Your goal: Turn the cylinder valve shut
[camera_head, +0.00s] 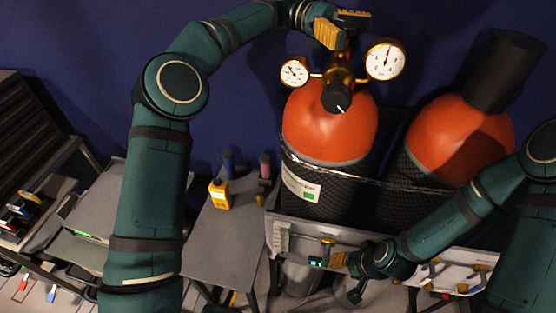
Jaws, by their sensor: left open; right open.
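An orange-topped gas cylinder (325,130) stands upright in the middle, its lower part in dark netting. A brass valve and regulator assembly (341,74) sits on its top, with a white gauge on each side and a black knob (337,97) facing me. My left gripper (343,27) is open at the top of the assembly, its yellow-padded fingers close around or just above the valve top. I cannot tell whether they touch it, and they hide the valve top. My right gripper (333,253) is open, low in front of the cylinder rack, apart from the valve.
A second orange cylinder (453,138) with a black cap stands at the right. A grey rack (285,240) with a panel holds both cylinders. A small table (215,235) at the left carries a yellow meter (219,194). A blue wall is behind.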

